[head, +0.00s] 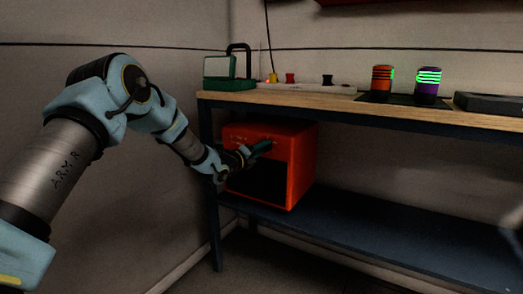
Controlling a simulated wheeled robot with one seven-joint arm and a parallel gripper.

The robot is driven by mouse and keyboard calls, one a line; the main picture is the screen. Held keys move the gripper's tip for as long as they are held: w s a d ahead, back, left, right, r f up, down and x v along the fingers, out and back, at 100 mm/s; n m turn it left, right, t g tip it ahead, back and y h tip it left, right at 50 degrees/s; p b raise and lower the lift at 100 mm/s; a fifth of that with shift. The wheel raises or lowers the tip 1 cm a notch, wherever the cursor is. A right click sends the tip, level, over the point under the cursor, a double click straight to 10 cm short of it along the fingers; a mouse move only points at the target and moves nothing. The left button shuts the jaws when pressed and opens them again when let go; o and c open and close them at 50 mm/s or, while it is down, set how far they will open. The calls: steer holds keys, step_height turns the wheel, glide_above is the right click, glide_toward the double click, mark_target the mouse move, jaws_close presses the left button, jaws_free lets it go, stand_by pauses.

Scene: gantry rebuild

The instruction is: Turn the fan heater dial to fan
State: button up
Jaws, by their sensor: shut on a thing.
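The fan heater (299,165) is an orange-red box with a dark front grille. It stands on the lower shelf of the workbench, at its left end. My arm reaches in from the left. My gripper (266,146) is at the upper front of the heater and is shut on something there. The dial is hidden by the gripper or too small to make out, and its setting cannot be read.
The blue-black lower shelf (370,222) is clear to the right of the heater. The bench top (300,99) above holds a green lamp-like case (219,68), a power strip (303,86), two striped cylinders (381,83) and a dark flat box (490,103). A bench leg (214,235) stands close to my wrist.

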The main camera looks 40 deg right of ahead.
jaws_close()
steer(key=shift+f, duration=0.1)
steer(key=n+b, duration=0.3)
steer(key=n, duration=0.1)
steer(key=shift+f+n, duration=0.15)
steer(key=shift+n, duration=0.25)
steer(key=n+t+b, duration=0.1)
steer(key=n, duration=0.6)
steer(key=n+t+b, duration=0.1)
steer(key=n, duration=0.5)
steer(key=n+t+b, duration=0.1)
steer(key=n, duration=0.6)
steer(key=shift+s+n+b, duration=0.15)
steer(key=shift+n+b, duration=0.15)
steer(key=shift+b, duration=0.1)
